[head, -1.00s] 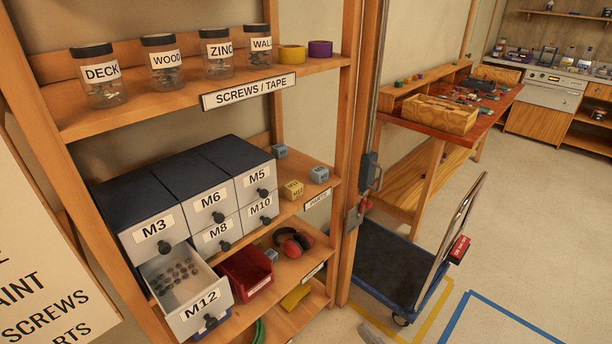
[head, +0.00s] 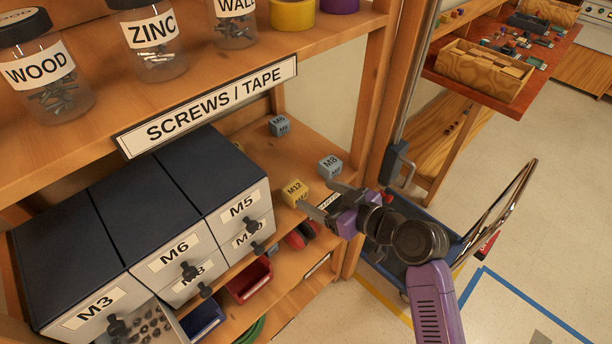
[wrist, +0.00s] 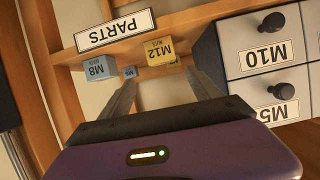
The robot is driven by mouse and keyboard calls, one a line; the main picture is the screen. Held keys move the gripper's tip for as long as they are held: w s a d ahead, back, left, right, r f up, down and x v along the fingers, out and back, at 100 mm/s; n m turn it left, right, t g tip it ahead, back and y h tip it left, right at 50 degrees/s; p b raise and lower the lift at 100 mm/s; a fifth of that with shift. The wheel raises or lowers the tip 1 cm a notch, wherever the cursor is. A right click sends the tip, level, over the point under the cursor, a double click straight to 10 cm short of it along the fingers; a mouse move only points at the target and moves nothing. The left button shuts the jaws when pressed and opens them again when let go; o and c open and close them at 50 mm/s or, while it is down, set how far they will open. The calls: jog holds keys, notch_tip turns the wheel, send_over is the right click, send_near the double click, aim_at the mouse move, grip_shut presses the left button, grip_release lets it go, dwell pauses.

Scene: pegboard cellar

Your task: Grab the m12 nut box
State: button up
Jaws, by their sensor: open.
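The m12 nut box is a small yellow cube (head: 294,192) labelled M12, on the parts shelf just right of the drawer cabinet. It also shows upside down in the wrist view (wrist: 160,53), ahead of and between the fingers. My gripper (head: 318,197) is open and empty, reaching in from the right with its fingers pointing at the yellow box. In the wrist view my gripper (wrist: 163,80) has one finger on each side of the box's line, with the box apparently beyond the tips. I cannot tell the exact gap.
A blue M8 box (head: 330,165) sits close right of the yellow one; another blue box (head: 279,125) stands farther back. The drawer cabinet (head: 225,170) borders the left. The screws/tape shelf (head: 210,105) hangs above. A wooden post (head: 385,120) stands right.

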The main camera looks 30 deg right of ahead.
aim_at(297, 190)
jog(key=shift+n, duration=0.3)
jog(key=shift+s+a+f+p+x, duration=0.1)
jog(key=shift+p+x, duration=0.3)
jog(key=shift+x, duration=0.9)
jog(key=shift+s+a+f+p+x, duration=0.1)
jog(key=shift+p+x, duration=0.25)
jog(key=shift+x, duration=0.9)
jog(key=shift+a+f+p+x, duration=0.1)
jog(key=shift+p+x, duration=0.3)
jog(key=shift+x, duration=0.9)
grip_shut()
jog(key=shift+r, duration=0.1)
